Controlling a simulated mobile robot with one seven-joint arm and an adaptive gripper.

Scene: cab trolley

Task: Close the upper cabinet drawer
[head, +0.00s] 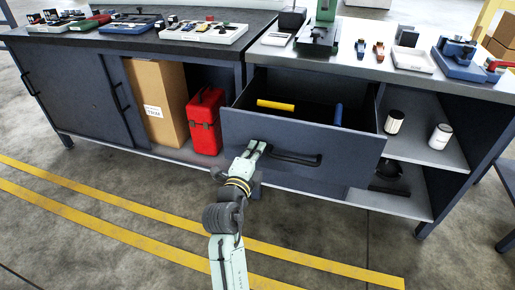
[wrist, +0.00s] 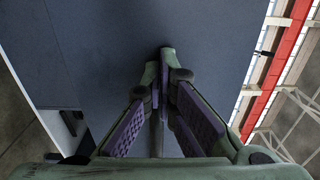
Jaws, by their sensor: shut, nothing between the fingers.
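The upper cabinet drawer (head: 305,149) is pulled out, with its dark front panel towards me and a black bar handle (head: 296,158) on it. A yellow cylinder (head: 275,105) and a blue cylinder (head: 338,114) lie inside. My gripper (head: 262,146) is at the drawer front, just left of the handle. In the wrist view my gripper (wrist: 166,55) is shut and empty, its fingertips together against or very close to a flat blue-grey panel (wrist: 100,45). I cannot tell whether they touch it.
White cans (head: 439,137) stand on the right shelf. Tools cover the worktop (head: 345,64). The floor in front, with yellow lines (head: 120,228), is clear.

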